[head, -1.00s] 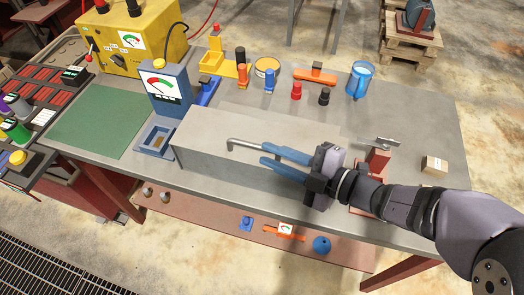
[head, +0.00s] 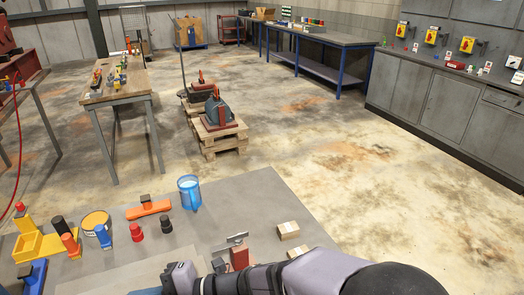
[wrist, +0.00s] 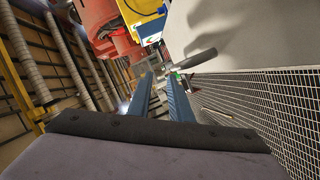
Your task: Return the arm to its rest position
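My gripper shows in the wrist view (wrist: 161,82). Its two blue fingers stand apart with a gap between them, and I see nothing held. A grey bar-like handle (wrist: 196,59) lies just beyond and right of the fingertips, apart from them as far as I can tell. In the head view my wrist and forearm reach in along the bottom edge, over the near part of the grey workbench (head: 255,200). The fingertips are cut off there.
Behind are a pallet (head: 218,138) and open floor.

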